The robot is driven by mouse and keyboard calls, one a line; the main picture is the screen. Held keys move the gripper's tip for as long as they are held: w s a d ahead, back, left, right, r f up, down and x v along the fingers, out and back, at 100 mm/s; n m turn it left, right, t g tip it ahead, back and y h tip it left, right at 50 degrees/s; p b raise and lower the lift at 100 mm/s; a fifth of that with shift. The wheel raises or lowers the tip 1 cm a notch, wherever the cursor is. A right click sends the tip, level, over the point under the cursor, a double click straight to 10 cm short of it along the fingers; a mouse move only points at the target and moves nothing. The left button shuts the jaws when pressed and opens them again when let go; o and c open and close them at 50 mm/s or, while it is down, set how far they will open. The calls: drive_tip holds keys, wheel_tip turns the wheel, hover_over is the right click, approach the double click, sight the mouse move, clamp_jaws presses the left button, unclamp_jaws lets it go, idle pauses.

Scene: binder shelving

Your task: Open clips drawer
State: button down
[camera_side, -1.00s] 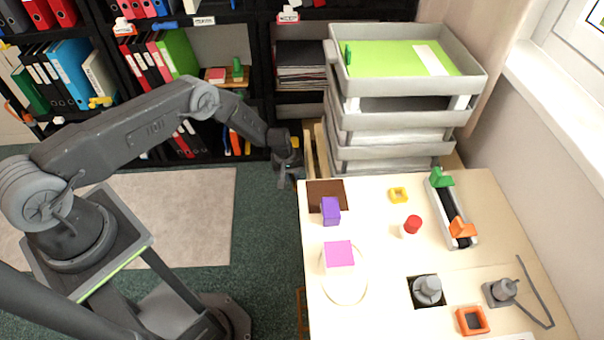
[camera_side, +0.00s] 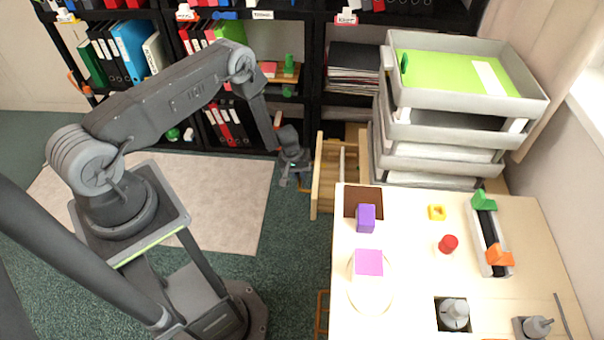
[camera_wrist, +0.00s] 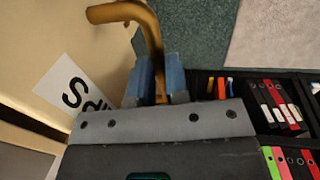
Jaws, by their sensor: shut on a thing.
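The clips drawer (camera_side: 328,187) is a light wooden drawer at the left side of the desk, beside the paper trays. It stands pulled out to the left, and its inside with a divider shows from above. In the wrist view its pale front (camera_wrist: 60,35) carries a white label (camera_wrist: 75,95), partly cut off, and a curved brass-brown handle (camera_wrist: 135,14). My gripper (camera_wrist: 163,82) is shut on the handle, with a blue-grey finger on each side of it. In the side view my gripper (camera_side: 296,178) is at the drawer's front, where the handle is hidden.
The desk (camera_side: 405,225) holds a purple block (camera_side: 366,218), a red-topped item (camera_side: 448,243) and a yellow ring (camera_side: 437,212). Black shelves with binders (camera_side: 130,50) line the back. Open floor (camera_side: 295,235) lies left of the desk.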

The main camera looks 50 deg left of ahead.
drive_tip(key=c, duration=1.1)
unclamp_jaws()
drive_tip(key=r, duration=0.4)
drive_tip(key=s+a+r, duration=0.1)
drive_tip(key=r, duration=0.4)
drive_tip(key=s+a+r, duration=0.1)
drive_tip(key=r, duration=0.3)
drive_tip(key=shift+r, duration=0.3)
